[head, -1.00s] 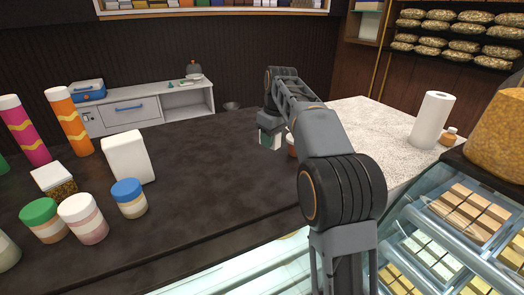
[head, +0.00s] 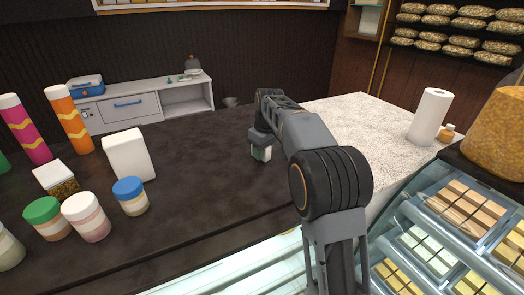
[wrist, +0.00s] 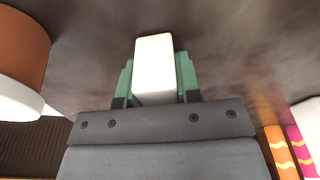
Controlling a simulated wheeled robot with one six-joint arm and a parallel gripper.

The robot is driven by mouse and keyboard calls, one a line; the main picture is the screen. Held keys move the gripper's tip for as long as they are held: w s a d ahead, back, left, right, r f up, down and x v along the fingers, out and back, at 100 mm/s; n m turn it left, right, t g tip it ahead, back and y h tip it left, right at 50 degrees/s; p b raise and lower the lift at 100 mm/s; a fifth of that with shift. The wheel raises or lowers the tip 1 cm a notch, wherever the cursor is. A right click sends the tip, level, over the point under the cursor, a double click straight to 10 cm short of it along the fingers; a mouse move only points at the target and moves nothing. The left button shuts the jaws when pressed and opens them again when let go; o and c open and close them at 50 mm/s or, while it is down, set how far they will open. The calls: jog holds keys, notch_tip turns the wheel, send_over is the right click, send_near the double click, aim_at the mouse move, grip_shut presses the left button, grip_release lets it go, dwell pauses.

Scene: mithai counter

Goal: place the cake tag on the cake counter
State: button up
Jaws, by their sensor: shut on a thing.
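My gripper (head: 262,152) is over the dark counter top (head: 205,165) in the head view, low and close to its surface. In the wrist view its green fingers (wrist: 158,85) are shut on a plain white block, which I take to be the cake tag (wrist: 155,65). Its face bears no readable mark from here. In the head view a small white part of it shows between the fingers. I cannot tell whether it touches the counter. A pale speckled counter top (head: 350,125) adjoins on the right; the frames do not show which is the cake counter.
A brown and white round container (wrist: 22,60) is close by at the left of the wrist view. Several jars, a white box (head: 128,157) and two patterned tubes stand on the left. A paper roll (head: 429,117) and glass sweet case (head: 440,235) are right.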

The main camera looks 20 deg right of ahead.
jog(key=o, duration=1)
jog(key=shift+f, duration=0.1)
jog(key=r, duration=0.4)
jog(key=s+r, duration=0.1)
jog(key=r, duration=0.3)
jog(key=d+r, duration=0.1)
jog(key=r, duration=0.3)
jog(key=shift+s+p, duration=0.2)
jog(key=shift+p, duration=0.1)
